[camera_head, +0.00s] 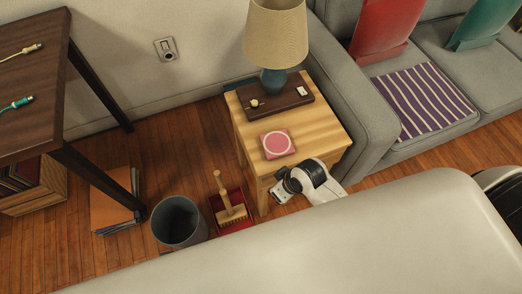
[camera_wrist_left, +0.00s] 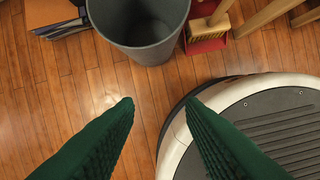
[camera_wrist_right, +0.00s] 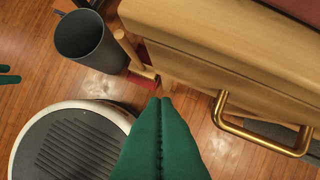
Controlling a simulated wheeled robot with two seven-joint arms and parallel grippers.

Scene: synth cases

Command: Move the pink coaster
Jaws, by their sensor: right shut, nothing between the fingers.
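The pink coaster (camera_head: 278,144), square with a pale ring, lies flat on the front part of the light wooden side table (camera_head: 318,128). It is not visible in either wrist view. My right gripper (camera_wrist_right: 165,100) is shut and empty, its green fingers together below the table's front edge, left of the brass drawer handle (camera_wrist_right: 262,128). In the head view my right wrist is just in front of the table, and the fingertips cannot be made out. My left gripper (camera_wrist_left: 160,103) is open and empty above the floor and my base; it is hidden in the head view.
A lamp (camera_head: 275,45) and a dark brown tray (camera_head: 290,101) with small items stand behind the coaster. A grey sofa (camera_head: 350,105) adjoins the right side. A grey bin (camera_head: 179,222) and a brush (camera_head: 230,205) in a red dustpan stand on the floor at left.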

